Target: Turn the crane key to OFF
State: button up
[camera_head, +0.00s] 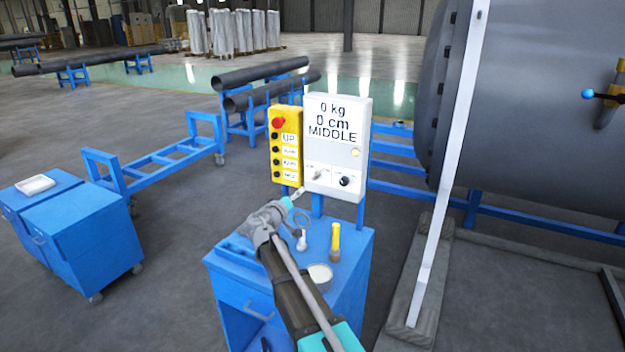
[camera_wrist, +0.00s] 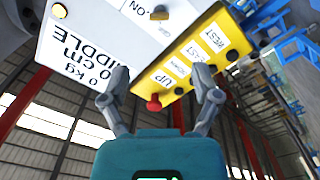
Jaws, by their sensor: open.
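The white crane control box (camera_head: 353,120) stands on a post behind the blue cabinet, its display reading 0 kg, 0 cm, MIDDLE. Its lower panel carries a small silver key switch (camera_head: 318,174) on the left and a black knob (camera_head: 344,181) on the right. In the wrist view the box (camera_wrist: 85,45) appears upside down, with a switch (camera_wrist: 159,13) beside the letters ON at the top edge. My gripper (camera_head: 298,193) is just below the box's lower left corner. In the wrist view my gripper (camera_wrist: 161,80) has its fingers spread, with nothing between them.
A yellow button panel (camera_head: 285,145) with a red button hangs left of the box; it also fills the upper right wrist view (camera_wrist: 190,50). The blue cabinet (camera_head: 240,262) below holds a yellow-handled tool (camera_head: 335,240) and a round container (camera_head: 320,275). A large grey shell (camera_head: 530,110) stands right.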

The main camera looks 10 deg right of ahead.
aim_at(314, 177)
jog(key=shift+w+d, duration=0.1)
jog(key=x, duration=1.3)
jog(key=shift+w+d, duration=0.2)
